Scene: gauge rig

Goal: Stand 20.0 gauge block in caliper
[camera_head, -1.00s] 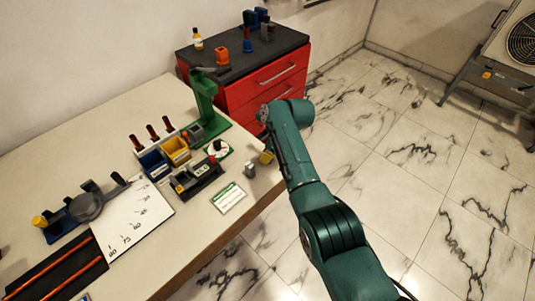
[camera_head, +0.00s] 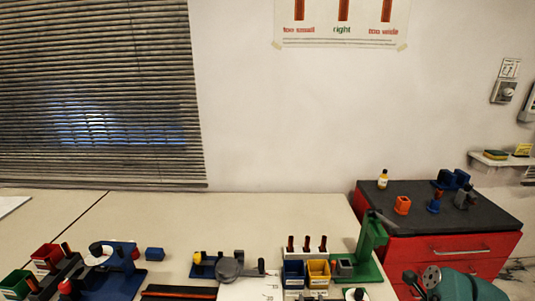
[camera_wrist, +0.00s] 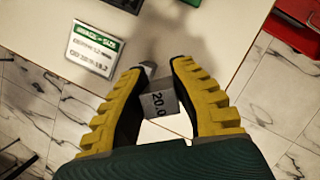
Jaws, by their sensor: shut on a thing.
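In the wrist view my gripper (camera_wrist: 158,68), with yellow ridged fingers, is shut on a grey gauge block (camera_wrist: 160,101) marked "20.0". The block sits between the two fingers, over or near the table edge. The dark device with a small display, which may be the caliper, is outside the head view now. A dark piece (camera_wrist: 124,4) is cut off at the top of the wrist view; I cannot tell whether it belongs to the caliper.
A white and green printed card (camera_wrist: 93,48) lies on the table. In the head view, blue (camera_head: 293,274) and yellow (camera_head: 318,273) bins stand beside a green stand (camera_head: 371,238). A red cabinet (camera_head: 445,248) is at right. Open table lies behind the tools.

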